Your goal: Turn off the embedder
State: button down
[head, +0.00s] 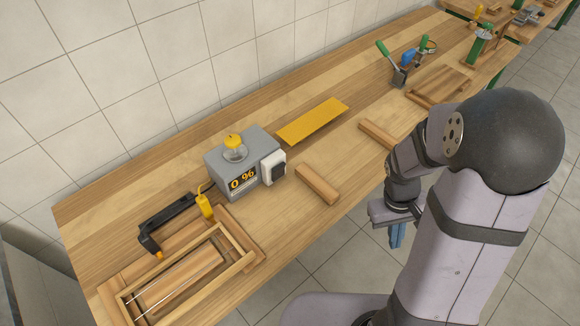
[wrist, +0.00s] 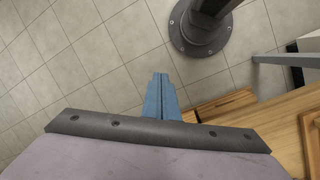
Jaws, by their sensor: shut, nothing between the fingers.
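My gripper (head: 397,240) hangs beyond the bench's front edge, well to the right of the box. Its blue fingers are shut and empty. They also show in the wrist view (wrist: 160,80), over the floor.
A wooden frame with wires (head: 247,262), a black tool (head: 165,222) and a yellow bottle (head: 205,207) lie left of the box. A yellow sheet (head: 313,121) and wooden bars (head: 317,184) lie to its right. Green-handled clamps (head: 386,50) stand farther right. A tiled wall backs the bench.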

jog(key=w+d+n+t+h, duration=0.1)
jog(key=w+d+n+t, duration=0.15)
jog(key=w, duration=0.55)
jog(key=w+d+n+t, duration=0.1)
jog(key=w+n+t, duration=0.2)
jog(key=w, duration=0.4)
jog(key=w+a+r+n+t+y, duration=0.25)
jog(key=w+a+n, duration=0.4)
jog(key=w, duration=0.45)
jog(key=a+r+n+y, duration=0.3)
jog(key=a+n+y, duration=0.3)
jog(key=a+n, duration=0.25)
jog(key=s+a+n+g+y, duration=0.2)
jog(key=s+a+g, duration=0.3)
jog(key=s, duration=0.4)
jog(key=shift+s+a+r+n, duration=0.25)
jog(key=shift+a+r+n, duration=0.2)
jog(key=shift+a, duration=0.3)
jog(key=shift+f+y, duration=0.1)
jog(key=shift+y, duration=0.15)
